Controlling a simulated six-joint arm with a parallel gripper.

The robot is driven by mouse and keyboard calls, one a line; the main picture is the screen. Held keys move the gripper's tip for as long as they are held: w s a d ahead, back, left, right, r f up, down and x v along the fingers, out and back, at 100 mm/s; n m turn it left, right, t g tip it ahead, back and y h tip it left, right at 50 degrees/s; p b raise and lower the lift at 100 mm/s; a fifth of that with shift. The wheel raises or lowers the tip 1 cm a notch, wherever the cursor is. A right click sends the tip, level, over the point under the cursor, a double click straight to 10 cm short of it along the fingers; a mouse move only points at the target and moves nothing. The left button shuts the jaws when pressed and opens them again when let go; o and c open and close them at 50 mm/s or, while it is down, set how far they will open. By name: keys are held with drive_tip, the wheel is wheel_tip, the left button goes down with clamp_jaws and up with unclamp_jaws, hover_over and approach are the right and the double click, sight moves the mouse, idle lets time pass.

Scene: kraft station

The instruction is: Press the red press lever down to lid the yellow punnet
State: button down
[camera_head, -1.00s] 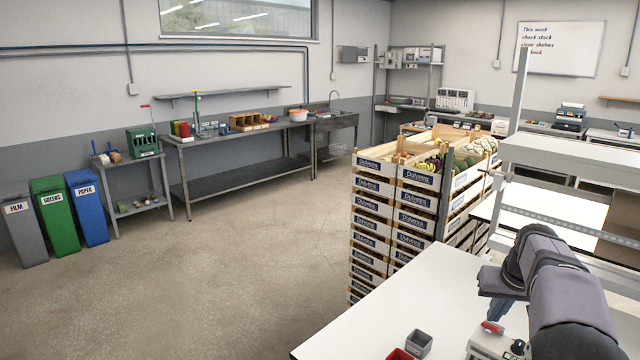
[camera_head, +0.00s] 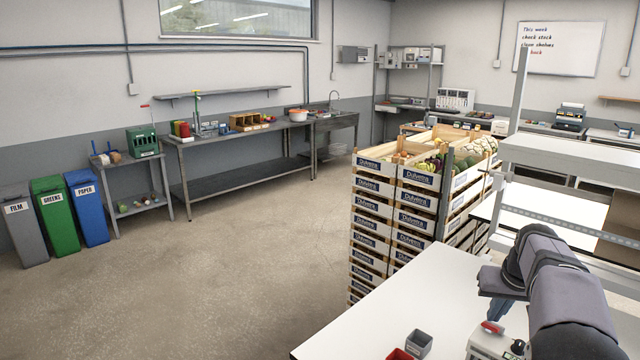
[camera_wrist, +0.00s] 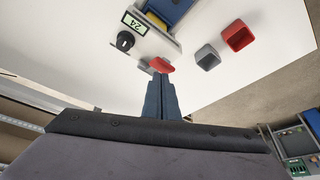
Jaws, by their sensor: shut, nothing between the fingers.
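The red press lever's end (camera_wrist: 161,64) is just beyond my gripper (camera_wrist: 160,76) in the wrist view. My fingers are shut and empty, their tips at or very near the lever; I cannot tell whether they touch. The lever end also shows below my gripper in the camera_head view (camera_head: 491,327). The pale press (camera_wrist: 146,38) has a black knob and a display reading 24. A yellow patch (camera_wrist: 155,5) beside a blue part at the top edge may be the yellow punnet; it is mostly cut off.
A grey punnet (camera_wrist: 207,57) and a red punnet (camera_wrist: 237,35) stand right of the press on the white table (camera_wrist: 275,70). Stacked produce crates (camera_head: 400,225) stand beyond the table.

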sight(491, 325)
drive_tip(key=shift+f+b, duration=1.2)
drive_tip(key=shift+f, duration=0.55)
drive_tip(key=shift+r, duration=0.15)
idle(0.6)
wheel_tip(491, 325, up, 9)
drive_tip(key=p, duration=0.8)
drive_tip(key=shift+a, duration=0.1)
idle(0.4)
drive_tip(key=s+a+f+n+g+y+b, duration=0.1)
drive_tip(key=s+a+f, duration=0.45)
drive_tip(key=a, duration=0.25)
drive_tip(key=s+a+f+n+g+b, duration=0.1)
drive_tip(key=s+a+f, duration=0.3)
drive_tip(key=s+a, duration=0.35)
drive_tip(key=s+a+f+g+b, duration=0.1)
drive_tip(key=s+a+f, duration=0.2)
drive_tip(key=s, duration=0.3)
drive_tip(key=s+a+f+n+g, duration=0.1)
drive_tip(key=s+a+f, duration=0.2)
drive_tip(key=s, duration=0.2)
drive_tip(key=s+a+f+b, duration=0.1)
drive_tip(key=s+a+f, duration=0.2)
drive_tip(key=s, duration=0.3)
wheel_tip(491, 325, down, 10)
drive_tip(key=b, duration=0.9)
drive_tip(key=shift+d+r+b, duration=0.15)
drive_tip(key=shift+r+b, duration=0.05)
drive_tip(key=shift+b, duration=0.15)
